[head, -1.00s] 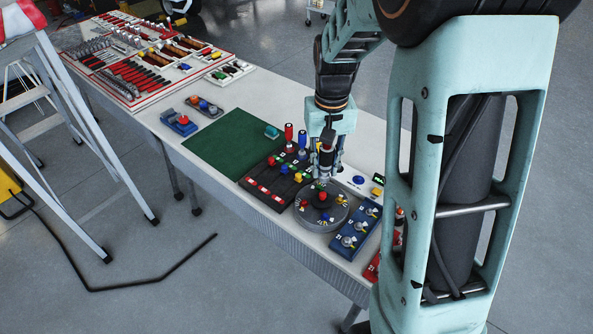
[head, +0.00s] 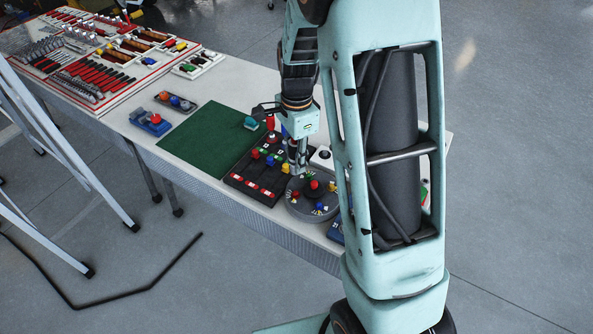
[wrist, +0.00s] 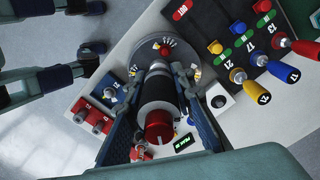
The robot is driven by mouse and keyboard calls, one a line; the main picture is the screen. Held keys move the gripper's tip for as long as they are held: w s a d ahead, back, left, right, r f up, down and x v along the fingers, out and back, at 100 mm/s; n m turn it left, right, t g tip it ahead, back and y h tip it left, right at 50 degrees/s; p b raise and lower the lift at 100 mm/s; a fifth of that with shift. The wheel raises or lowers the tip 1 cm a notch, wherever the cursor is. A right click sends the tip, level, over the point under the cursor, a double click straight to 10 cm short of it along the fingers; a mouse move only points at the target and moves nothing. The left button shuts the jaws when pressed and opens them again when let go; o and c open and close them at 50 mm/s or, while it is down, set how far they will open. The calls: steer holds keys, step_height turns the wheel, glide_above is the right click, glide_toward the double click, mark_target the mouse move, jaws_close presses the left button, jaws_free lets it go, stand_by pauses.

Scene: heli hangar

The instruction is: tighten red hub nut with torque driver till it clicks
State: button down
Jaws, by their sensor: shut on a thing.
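My gripper (wrist: 160,82) is shut on the torque driver (wrist: 158,95), a black cylinder with a red end cap facing the wrist camera. The driver reaches toward the round grey hub (wrist: 140,50), and its far end is hard to make out. In the head view my gripper (head: 298,165) is over the hub's back-left side. The hub (head: 300,212) has a red knob (head: 314,184) at its middle and small red, yellow and blue parts around it. In the wrist view red parts (wrist: 164,49) show just beyond the driver. Contact with a nut cannot be told.
A black rack (head: 240,178) with coloured-handled drivers stands left of the hub. A green mat (head: 205,140) lies farther left, bare in its middle. In the wrist view a lit green display (wrist: 184,143) and a red block (wrist: 92,117) are near the gripper.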

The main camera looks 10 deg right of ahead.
steer(key=f+m, duration=0.1)
steer(key=m, duration=0.1)
steer(key=f+m, duration=0.1)
steer(key=m, duration=0.1)
steer(key=f+m, duration=0.1)
steer(key=m, duration=0.1)
steer(key=shift+w+f+m+b, duration=0.15)
steer(key=shift+w+m+b, duration=0.15)
steer(key=shift+m, duration=0.1)
steer(key=f+m, duration=0.1)
steer(key=m, duration=0.1)
steer(key=f+m, duration=0.1)
steer(key=m, duration=0.2)
steer(key=shift+w+d+f+b, duration=0.15)
steer(key=shift+d+b, duration=0.05)
steer(key=shift+b, duration=0.1)
steer(key=b, duration=0.4)
glide_above(296, 192)
steer(key=shift+f, duration=2.2)
steer(key=shift+f+b, duration=0.5)
steer(key=shift+f, duration=0.55)
